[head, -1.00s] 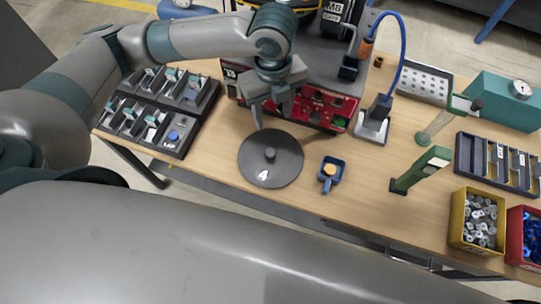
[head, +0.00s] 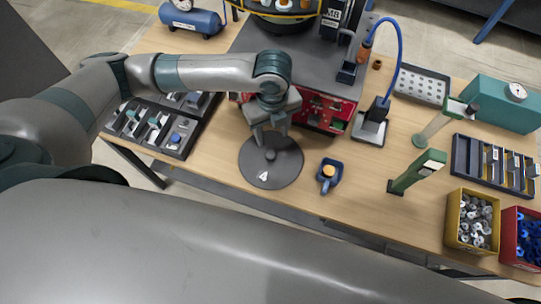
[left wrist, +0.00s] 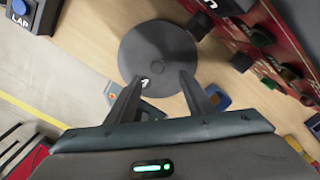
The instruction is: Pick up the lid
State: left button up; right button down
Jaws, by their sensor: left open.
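The lid (head: 270,172) is a dark grey round disc with a small knob in its middle and a white mark near its front edge. It lies flat on the wooden table. It also shows in the left wrist view (left wrist: 158,48), with the knob near its centre. My left gripper (head: 269,140) is open and hangs over the back part of the lid, close to the knob. In the left wrist view its two fingers (left wrist: 157,84) are spread apart, with nothing between them touching. My right gripper is not seen.
A red control panel (head: 322,110) stands just behind the lid. A small blue scoop-like holder (head: 329,174) sits to its right. A black parts tray (head: 160,128) lies at the left, and yellow (head: 452,228) and red (head: 510,248) bins stand at the right.

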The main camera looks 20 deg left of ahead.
pick_arm(q)
send_over(271, 154)
jog(key=shift+w+f+p, duration=0.2)
jog(key=shift+w+f, duration=0.05)
jog(key=shift+f, duration=0.8)
jog(key=shift+w+f+p, duration=0.2)
jog(key=shift+f, duration=0.85)
jog(key=shift+s+f+p, duration=0.3)
jog(key=shift+f+p, duration=0.25)
jog(key=shift+p, duration=0.1)
jog(key=f, duration=0.1)
jog(key=f+p, duration=0.1)
jog(key=f, duration=0.1)
jog(key=shift+s, duration=0.25)
jog(key=shift+f, duration=0.55)
grip_shut()
